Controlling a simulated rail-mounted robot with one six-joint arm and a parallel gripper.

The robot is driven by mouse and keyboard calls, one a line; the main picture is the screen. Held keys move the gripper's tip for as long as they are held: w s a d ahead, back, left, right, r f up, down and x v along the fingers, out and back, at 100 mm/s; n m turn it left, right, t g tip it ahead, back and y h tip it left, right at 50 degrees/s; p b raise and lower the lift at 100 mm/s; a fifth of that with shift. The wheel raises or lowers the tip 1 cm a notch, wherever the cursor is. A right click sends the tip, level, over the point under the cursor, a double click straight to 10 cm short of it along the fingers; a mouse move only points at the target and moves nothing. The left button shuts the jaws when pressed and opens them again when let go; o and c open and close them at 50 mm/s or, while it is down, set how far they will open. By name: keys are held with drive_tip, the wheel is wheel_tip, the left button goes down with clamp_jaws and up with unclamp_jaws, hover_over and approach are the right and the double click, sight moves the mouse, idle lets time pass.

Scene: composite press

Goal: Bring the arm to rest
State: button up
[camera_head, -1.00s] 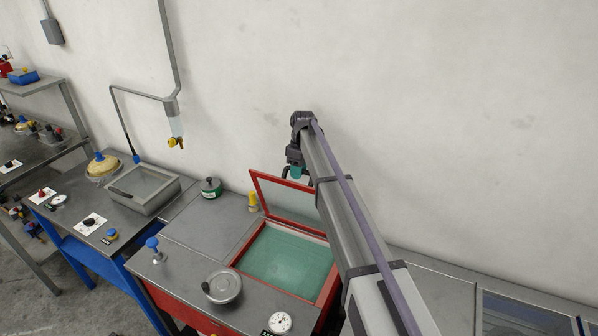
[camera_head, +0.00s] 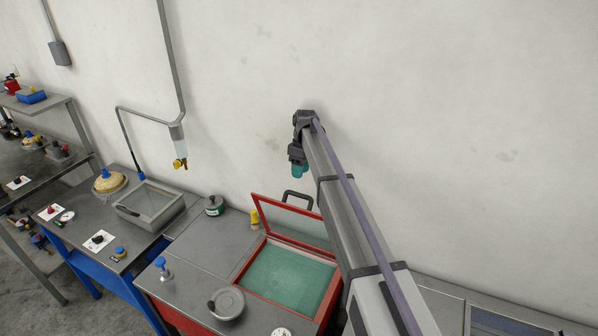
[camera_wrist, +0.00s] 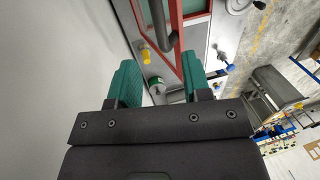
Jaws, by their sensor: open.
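My gripper (camera_head: 298,168) hangs at the end of my raised arm, in front of the pale wall and above the open red-framed lid (camera_head: 292,222) of the press. In the wrist view its two green fingers are spread apart, and the gripper (camera_wrist: 159,78) is open with nothing between the fingertips. The lid's dark handle (camera_head: 297,195) shows just below the gripper in the head view, with a small gap between them. My arm covers part of the lid's right side and the press's right edge.
The red press holds a green sheet (camera_head: 288,275). A pipe with a hanging yellow-valved tube (camera_head: 180,160) is on the wall at left. The wall area right of my arm is bare.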

drive_tip(key=shift+r, duration=0.15)
drive_tip(key=s+d+f+m+b, duration=0.4)
drive_tip(key=s+f+b, duration=0.2)
drive_tip(key=s, duration=0.7)
drive_tip(key=s+d+f+m+t+b, duration=0.1)
drive_tip(key=s+d+f+m+b, duration=0.3)
drive_tip(key=s, duration=0.9)
drive_tip(key=s+d+f+m+t+h+b, duration=0.1)
drive_tip(key=s+d+f+m+b, duration=0.3)
drive_tip(key=s+f+b, duration=0.4)
drive_tip(key=s, duration=0.6)
drive_tip(key=shift+f, duration=0.2)
